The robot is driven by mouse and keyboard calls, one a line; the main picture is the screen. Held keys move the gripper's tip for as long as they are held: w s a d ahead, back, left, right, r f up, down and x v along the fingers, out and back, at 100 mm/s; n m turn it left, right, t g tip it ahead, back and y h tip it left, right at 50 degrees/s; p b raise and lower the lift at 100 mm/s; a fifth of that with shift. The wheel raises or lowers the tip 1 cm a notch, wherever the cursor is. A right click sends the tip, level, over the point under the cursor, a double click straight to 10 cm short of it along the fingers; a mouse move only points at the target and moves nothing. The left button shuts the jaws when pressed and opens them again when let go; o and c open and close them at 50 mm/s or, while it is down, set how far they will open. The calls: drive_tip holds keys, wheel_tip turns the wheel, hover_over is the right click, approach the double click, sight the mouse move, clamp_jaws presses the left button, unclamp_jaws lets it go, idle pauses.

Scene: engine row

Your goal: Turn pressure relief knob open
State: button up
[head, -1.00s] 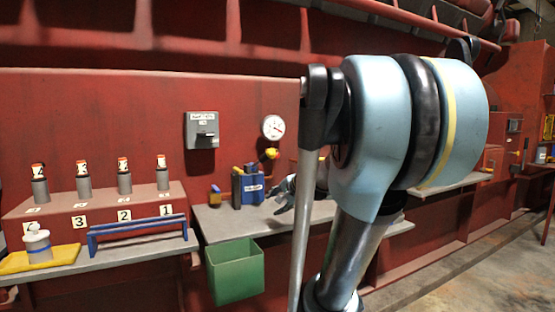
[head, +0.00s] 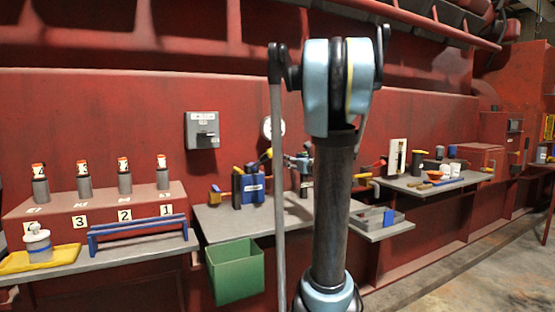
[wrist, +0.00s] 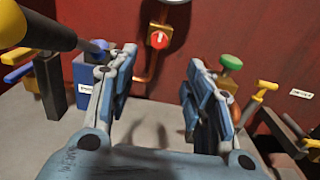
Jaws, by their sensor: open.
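In the wrist view a round red knob (wrist: 158,40) with a white mark sits on a copper pipe below a gauge on the red wall. A green knob (wrist: 231,63) stands to its right, just beyond my right finger. No label shows which is the pressure relief knob. My gripper (wrist: 160,78) is open and empty, its two fingers spread either side of the red knob in the picture, apart from it and nearer the camera. In the head view the gauge (head: 267,128) is partly covered by my arm, which also hides most of the knob area.
A blue block (wrist: 88,82) and yellow-handled levers (wrist: 18,74) stand close left of my gripper. Another yellow-handled valve (wrist: 262,92) is at right. The grey shelf (head: 215,220) carries these, with a green bin (head: 235,272) below its front edge.

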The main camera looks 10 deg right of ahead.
sight(278, 155)
drive_tip(key=x, duration=1.5)
drive_tip(key=shift+s, duration=0.1)
drive_tip(key=c, duration=1)
